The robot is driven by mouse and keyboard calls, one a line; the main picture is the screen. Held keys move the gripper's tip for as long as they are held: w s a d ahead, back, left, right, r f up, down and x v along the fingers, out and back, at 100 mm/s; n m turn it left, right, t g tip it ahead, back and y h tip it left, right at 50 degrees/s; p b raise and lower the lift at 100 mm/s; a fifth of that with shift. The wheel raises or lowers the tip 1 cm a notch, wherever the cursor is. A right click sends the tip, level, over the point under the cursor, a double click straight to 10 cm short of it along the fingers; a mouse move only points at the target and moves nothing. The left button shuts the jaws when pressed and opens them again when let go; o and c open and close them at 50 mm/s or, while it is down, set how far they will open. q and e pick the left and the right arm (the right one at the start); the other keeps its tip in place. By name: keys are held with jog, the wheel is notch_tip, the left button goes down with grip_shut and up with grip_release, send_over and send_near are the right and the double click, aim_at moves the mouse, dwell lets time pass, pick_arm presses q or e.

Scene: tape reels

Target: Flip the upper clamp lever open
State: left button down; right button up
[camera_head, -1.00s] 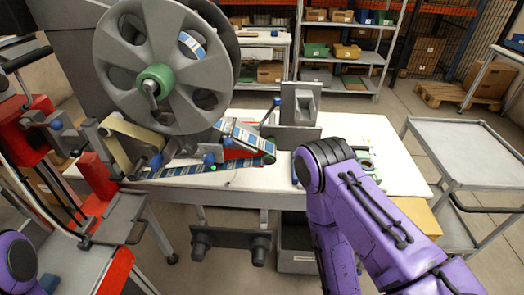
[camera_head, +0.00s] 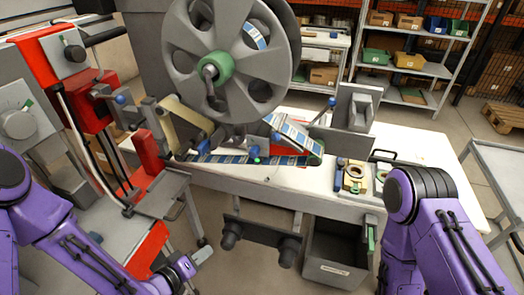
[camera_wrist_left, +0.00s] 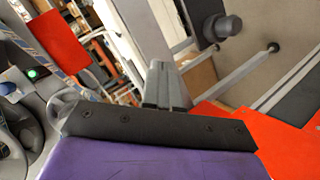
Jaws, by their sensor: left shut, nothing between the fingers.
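A labelling machine holds a large grey reel (camera_head: 235,95) with a green hub. A strip of blue labels (camera_head: 228,159) runs below it. Several blue-knobbed parts show: one left of the reel (camera_head: 120,99), one below it (camera_head: 253,139), and a lever at the right (camera_head: 331,102). I cannot tell which is the upper clamp lever. My left gripper (camera_head: 203,254) is shut and empty, low in front of the machine and apart from the knobs. Its closed fingers show in the left wrist view (camera_wrist_left: 166,84). My right arm is at the right, its gripper out of view.
A red and grey machine (camera_head: 105,125) stands at the left, close to my left arm. The white table (camera_head: 345,205) carries small parts and rolls. A grey bin (camera_head: 335,262) is below it. A grey cart (camera_head: 500,165) and shelves (camera_head: 405,65) are at the right and back.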

pick_arm(q)
jog(key=w+d+r+m+h, duration=0.1)
jog(key=r+m+h, duration=0.1)
jog(key=r, duration=0.5)
jog(key=w+d+r+m+t+h, duration=0.1)
jog(key=d+r+m+h, duration=0.1)
jog(key=r+h, duration=0.3)
jog(key=w+d+r+m+t+h, duration=0.1)
jog(key=r+h, duration=0.3)
jog(key=r, duration=0.7)
jog(key=shift+d+m, duration=0.55)
jog(key=shift+m, duration=0.35)
jog(key=p, duration=0.5)
send_near(281, 126)
jog(key=shift+s+d+r, duration=0.25)
jog(key=shift+s+d, duration=0.05)
jog(key=shift+d, duration=0.3)
jog(key=shift+s+d+r, duration=0.25)
jog(key=shift+d+r, duration=0.05)
jog(key=shift+d, duration=0.25)
jog(key=shift+w+d, duration=0.35)
jog(key=shift+d, duration=0.1)
